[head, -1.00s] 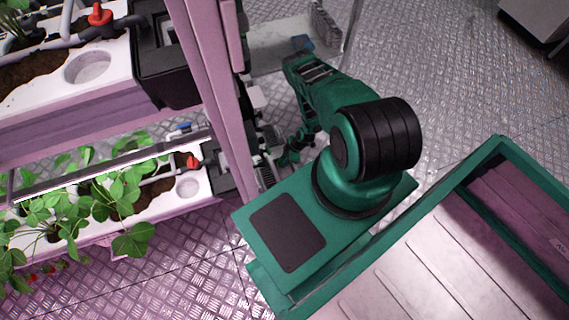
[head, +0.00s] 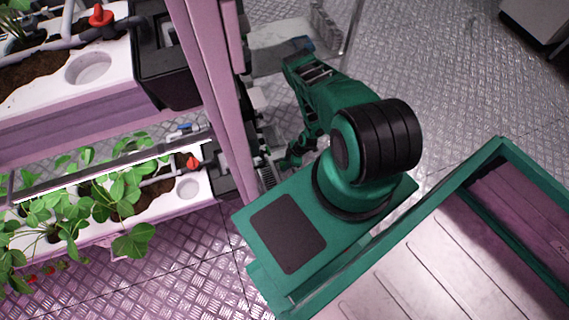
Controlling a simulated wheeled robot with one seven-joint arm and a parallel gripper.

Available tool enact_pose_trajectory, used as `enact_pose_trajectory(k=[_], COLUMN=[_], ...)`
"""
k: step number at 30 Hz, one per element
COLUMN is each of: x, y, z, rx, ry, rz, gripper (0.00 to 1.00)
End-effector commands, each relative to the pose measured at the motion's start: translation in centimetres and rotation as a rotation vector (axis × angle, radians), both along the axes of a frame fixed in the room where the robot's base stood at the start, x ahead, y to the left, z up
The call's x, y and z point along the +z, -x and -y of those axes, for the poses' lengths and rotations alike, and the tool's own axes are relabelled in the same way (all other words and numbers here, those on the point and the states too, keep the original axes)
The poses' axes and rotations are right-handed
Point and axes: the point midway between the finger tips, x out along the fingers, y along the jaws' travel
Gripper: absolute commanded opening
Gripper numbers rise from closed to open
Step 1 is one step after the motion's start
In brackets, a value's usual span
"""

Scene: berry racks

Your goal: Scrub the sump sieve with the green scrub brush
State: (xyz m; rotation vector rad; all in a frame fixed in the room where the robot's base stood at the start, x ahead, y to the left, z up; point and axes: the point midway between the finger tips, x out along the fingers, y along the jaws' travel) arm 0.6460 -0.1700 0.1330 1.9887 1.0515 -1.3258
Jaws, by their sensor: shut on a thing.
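My green arm reaches down beside the pink rack post. Its lower end (head: 292,155) runs in among dark and grey fittings at the foot of the post. I cannot make out my gripper's fingers there; they are hidden or too small to tell. The green scrub brush cannot be told apart from the green arm parts. I cannot clearly pick out the sump sieve. A small slotted grey part (head: 266,170) shows beside the post, but I cannot tell what it is.
The pink post (head: 212,80) stands close to the left of my arm. White planters (head: 188,205) with strawberry plants and red valves (head: 102,16) fill the left. A black box (head: 168,65) sits at the upper planter's end. Open metal floor (head: 455,85) lies to the right.

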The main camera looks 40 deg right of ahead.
Motion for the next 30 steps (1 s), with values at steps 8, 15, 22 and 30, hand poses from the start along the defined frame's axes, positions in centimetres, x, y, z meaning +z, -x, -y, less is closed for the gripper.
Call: enact_pose_trajectory(k=[8, 15, 22, 30], x=[0.7, 2.8, 4.7, 6.0], y=[0.2, 0.2, 0.2, 0.3], z=[0.0, -0.1, -0.1, -0.1], rx=[0.000, 0.001, 0.000, 0.001], ry=[-0.002, -0.001, -0.001, -0.002], rz=[-0.004, -0.004, -0.005, -0.005], gripper=[0.04, 0.04, 0.04, 0.04])
